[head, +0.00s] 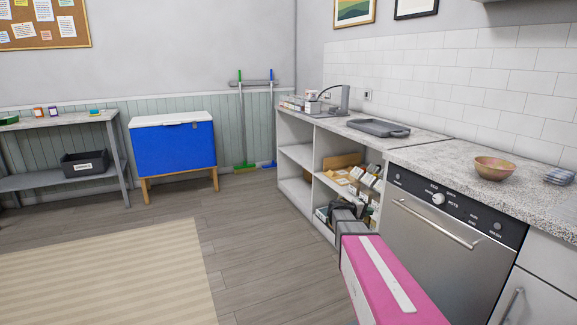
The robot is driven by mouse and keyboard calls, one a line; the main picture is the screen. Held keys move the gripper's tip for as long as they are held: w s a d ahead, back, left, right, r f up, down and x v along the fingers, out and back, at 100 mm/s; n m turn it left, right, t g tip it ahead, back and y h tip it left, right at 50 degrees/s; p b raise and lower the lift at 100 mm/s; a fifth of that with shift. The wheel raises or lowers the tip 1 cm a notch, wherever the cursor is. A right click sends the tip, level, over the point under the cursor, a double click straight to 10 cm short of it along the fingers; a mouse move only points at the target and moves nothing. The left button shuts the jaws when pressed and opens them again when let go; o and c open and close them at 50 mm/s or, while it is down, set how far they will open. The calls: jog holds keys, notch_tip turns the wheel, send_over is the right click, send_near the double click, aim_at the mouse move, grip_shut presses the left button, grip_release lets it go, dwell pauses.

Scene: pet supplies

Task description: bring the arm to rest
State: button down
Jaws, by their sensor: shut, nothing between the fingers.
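My arm reaches into the head view from the lower right, with a pink link nearest to me. My gripper (346,207) is dark and lies at the arm's far end, in front of the open shelf unit (311,163). It looks small against the cluttered lower shelf, and its fingers are hard to make out. I see nothing held in it. I cannot tell whether it touches the shelf or its contents.
A dishwasher (440,237) stands close at the right under a counter with a bowl (494,168). A grey tray (378,127) lies on the counter behind. A blue cooler (174,148) stands at the back wall. The floor (245,225) left of my arm is clear, beside a beige rug (110,270).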

jog(key=s+a+f+m+g+y, duration=0.1)
jog(key=s+a+f+y, duration=0.2)
jog(key=s+a, duration=0.3)
jog(key=s+a+f+m+g+y, duration=0.1)
jog(key=s+a+f+y, duration=0.3)
jog(key=s, duration=0.8)
jog(key=s+a+f+m+g+y, duration=0.1)
jog(key=s+a+f+g+y, duration=0.2)
jog(key=s+a+y, duration=0.4)
jog(key=s+a+f, duration=0.1)
jog(key=s+a, duration=0.1)
jog(key=a, duration=0.1)
jog(key=shift+s+f, duration=0.2)
